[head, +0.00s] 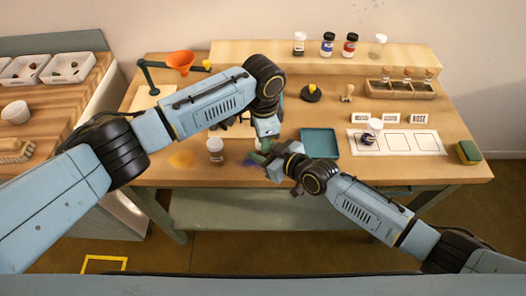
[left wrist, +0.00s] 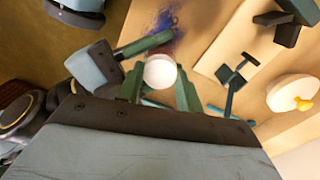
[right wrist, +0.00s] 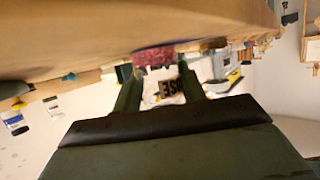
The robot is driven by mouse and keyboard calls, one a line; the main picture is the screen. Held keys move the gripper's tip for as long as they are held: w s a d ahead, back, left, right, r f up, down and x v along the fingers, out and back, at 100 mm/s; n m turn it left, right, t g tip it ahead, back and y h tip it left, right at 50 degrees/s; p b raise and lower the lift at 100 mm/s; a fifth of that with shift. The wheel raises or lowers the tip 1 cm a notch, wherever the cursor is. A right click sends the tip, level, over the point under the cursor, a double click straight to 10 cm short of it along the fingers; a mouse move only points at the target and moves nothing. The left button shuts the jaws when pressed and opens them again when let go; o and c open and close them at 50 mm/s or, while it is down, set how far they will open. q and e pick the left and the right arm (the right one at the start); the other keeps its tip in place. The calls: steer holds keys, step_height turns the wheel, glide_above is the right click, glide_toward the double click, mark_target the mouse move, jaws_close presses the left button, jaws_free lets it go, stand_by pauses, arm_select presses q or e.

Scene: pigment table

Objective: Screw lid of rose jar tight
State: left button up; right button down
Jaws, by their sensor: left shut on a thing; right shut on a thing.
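The rose jar shows in the right wrist view as a pink-filled body (right wrist: 154,57) at the fingertips of my right gripper (right wrist: 160,76), which is shut on it. In the head view, my left gripper (head: 266,130) is directly above my right gripper (head: 270,158) near the table's front edge. They hide the jar there. Whether the lid is seated is hidden.
A teal tray (head: 320,143) lies just right of the grippers. A purple-blue smear (head: 249,160) lies beside the grippers. A white-lidded jar (head: 368,139) stands on the marked mat (head: 429,142) at right.

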arm_select(q)
steer(key=m, duration=0.7)
steer(key=o, duration=1.1)
steer(key=shift+r, duration=2.25)
